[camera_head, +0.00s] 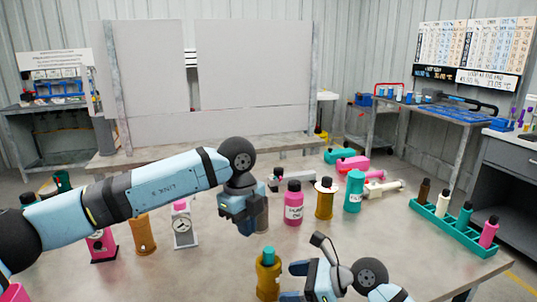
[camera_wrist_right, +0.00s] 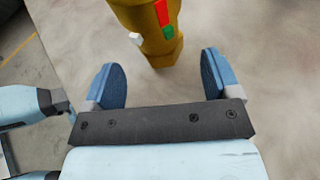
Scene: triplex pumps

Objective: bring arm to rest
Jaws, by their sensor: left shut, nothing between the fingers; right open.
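My left arm (camera_head: 150,193) reaches in from the left across the table. Its gripper (camera_head: 243,222) points down over the table, shut, just left of a pink bottle (camera_head: 293,203). My right gripper (camera_wrist_right: 160,82) is open in the right wrist view, with nothing between its blue fingers. A mustard-gold bottle (camera_wrist_right: 148,30) stands just beyond the fingertips, apart from them. In the head view my right arm is at the bottom, beside a gold bottle with a teal cap (camera_head: 267,276).
The table (camera_head: 340,235) holds several bottles around the left gripper, including a gold one (camera_head: 325,200) and a teal one (camera_head: 354,190). A white dial device (camera_head: 183,226) stands left. A teal tray (camera_head: 440,230) with small bottles lies right. Grey panels (camera_head: 255,65) stand behind.

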